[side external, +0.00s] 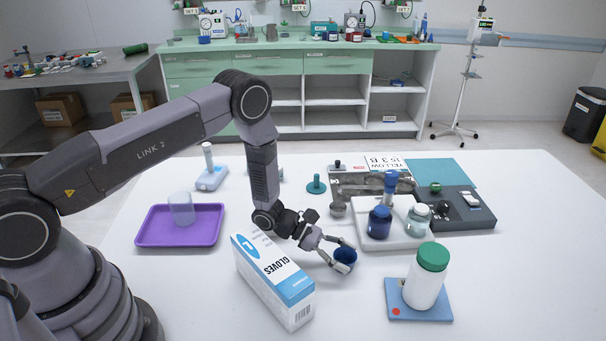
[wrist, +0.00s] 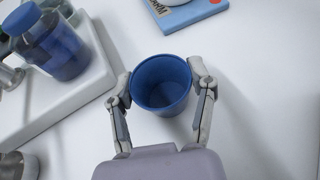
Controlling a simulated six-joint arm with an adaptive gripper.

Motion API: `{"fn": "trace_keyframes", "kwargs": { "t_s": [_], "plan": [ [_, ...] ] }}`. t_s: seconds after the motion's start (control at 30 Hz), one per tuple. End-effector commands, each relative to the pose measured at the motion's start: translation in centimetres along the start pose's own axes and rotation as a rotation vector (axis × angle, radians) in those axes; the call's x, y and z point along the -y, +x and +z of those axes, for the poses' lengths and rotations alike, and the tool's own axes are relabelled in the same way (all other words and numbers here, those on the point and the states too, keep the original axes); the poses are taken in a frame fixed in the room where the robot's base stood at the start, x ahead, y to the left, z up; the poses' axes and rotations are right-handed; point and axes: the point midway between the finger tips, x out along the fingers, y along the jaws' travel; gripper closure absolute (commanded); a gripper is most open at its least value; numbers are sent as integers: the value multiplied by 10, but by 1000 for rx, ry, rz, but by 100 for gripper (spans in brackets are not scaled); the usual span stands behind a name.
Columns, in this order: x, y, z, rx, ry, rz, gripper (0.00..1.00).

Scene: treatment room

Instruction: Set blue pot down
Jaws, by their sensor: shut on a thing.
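The blue pot (side external: 345,255) is a small round open-topped cup, between the fingers of my gripper (side external: 341,257). In the wrist view the pot (wrist: 162,84) is upright and looks empty, with a finger pressed on each side. My gripper (wrist: 161,88) is shut on it in that view. The pot is over the white table (side external: 370,290), right of the gloves box and in front of the white tray. I cannot tell whether its base touches the table.
A gloves box (side external: 273,280) stands close on the left. A white jar with a green lid (side external: 426,277) stands on a blue pad (side external: 400,308) to the right. Bare table lies in front.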

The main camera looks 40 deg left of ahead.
Motion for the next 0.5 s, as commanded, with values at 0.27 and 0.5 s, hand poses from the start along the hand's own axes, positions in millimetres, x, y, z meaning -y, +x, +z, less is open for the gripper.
{"fn": "trace_keyframes", "kwargs": {
  "t_s": [0.27,0.5],
  "plan": [
    [0,0,0,0,0,0,18],
    [0,0,0,0,0,0,18]
  ]
}}
